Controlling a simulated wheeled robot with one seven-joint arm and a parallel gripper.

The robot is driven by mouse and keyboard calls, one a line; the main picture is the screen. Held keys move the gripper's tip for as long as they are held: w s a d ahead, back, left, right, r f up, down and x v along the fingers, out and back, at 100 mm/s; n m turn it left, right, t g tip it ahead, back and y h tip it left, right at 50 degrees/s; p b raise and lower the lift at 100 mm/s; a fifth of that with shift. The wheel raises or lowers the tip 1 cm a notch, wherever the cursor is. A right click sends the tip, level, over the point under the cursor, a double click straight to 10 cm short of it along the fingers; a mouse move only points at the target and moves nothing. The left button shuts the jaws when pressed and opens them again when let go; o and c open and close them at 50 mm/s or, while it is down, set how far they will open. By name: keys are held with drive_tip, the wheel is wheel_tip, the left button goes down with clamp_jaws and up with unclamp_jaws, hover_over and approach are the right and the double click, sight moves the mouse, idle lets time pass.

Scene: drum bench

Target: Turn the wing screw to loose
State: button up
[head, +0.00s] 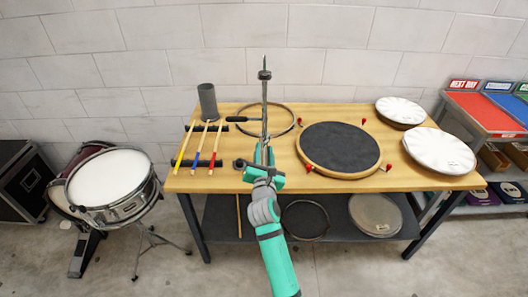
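A slim upright metal stand (264,98) rises from the middle of the wooden bench, with a small dark fitting (264,75) near its top. I cannot make out a wing screw for certain; it is too small to tell from the stand's fittings or is hidden behind my arm. My gripper (263,155) is at the bench's front middle, low in front of the stand and in line with it. It hides the stand's lower part. Whether its fingers touch anything, or are open or shut, does not show clearly.
The bench (400,175) also holds drumsticks (198,145) on dark rests, a grey cup (208,101), a hoop (289,118), a round dark pad (340,147) with red clips, and white drumheads (439,151). A snare drum (109,178) stands left. A coloured rack (482,112) stands right.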

drive_tip(key=shift+s, duration=0.1)
drive_tip(key=s, duration=1)
drive_tip(key=shift+s, duration=0.3)
drive_tip(key=shift+a, duration=0.1)
